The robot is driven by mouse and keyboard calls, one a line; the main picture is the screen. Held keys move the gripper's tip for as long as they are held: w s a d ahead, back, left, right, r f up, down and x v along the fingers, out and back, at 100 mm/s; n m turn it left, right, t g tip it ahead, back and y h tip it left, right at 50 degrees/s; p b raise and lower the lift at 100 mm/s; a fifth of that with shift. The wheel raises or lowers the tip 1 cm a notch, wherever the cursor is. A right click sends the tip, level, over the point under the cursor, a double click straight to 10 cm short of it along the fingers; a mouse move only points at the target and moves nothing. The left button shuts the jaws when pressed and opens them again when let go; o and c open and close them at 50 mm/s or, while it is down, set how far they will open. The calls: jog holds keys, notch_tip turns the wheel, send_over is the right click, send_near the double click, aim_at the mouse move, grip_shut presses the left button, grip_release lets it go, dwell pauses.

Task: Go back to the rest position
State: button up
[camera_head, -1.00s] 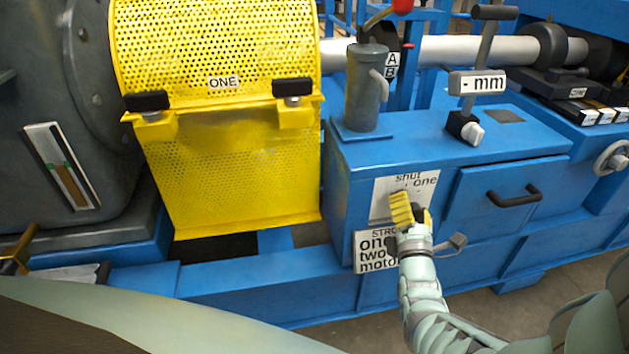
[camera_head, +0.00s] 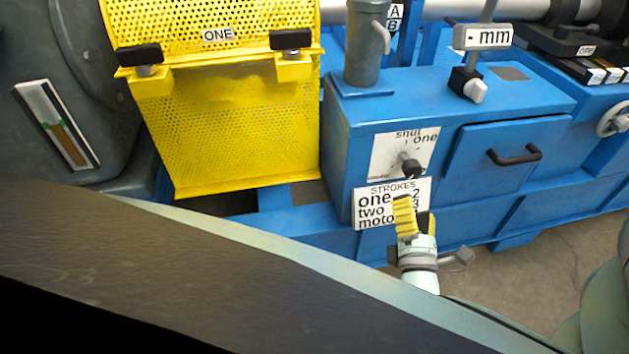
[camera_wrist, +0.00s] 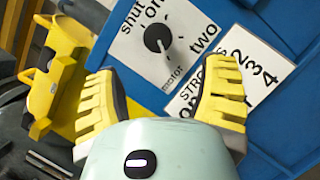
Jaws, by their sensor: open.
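My gripper (camera_head: 414,217) is in front of the blue cabinet, low before the white "STROKES" sign (camera_head: 378,204), and covers part of its text. In the wrist view its two yellow ribbed fingers (camera_wrist: 163,105) are spread apart with nothing between them. A black rotary knob (camera_head: 411,168) on a white plate marked "shut" and "one" (camera_head: 385,158) sits just above the gripper. In the wrist view the knob (camera_wrist: 158,38) lies beyond the fingertips, apart from them. The plate there also reads "two" and "motor".
A yellow perforated guard (camera_head: 235,140) marked "ONE" with two black-handled latches stands left. The blue cabinet (camera_head: 480,100) carries a drawer with a black handle (camera_head: 514,155), a lever with a "- mm" sign (camera_head: 483,37) and a grey cylinder (camera_head: 364,45). Bare floor (camera_head: 540,260) shows at lower right.

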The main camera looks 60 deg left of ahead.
jog(key=shift+s+d+f, duration=0.1)
jog(key=shift+s+d, duration=0.2)
jog(key=shift+s, duration=0.1)
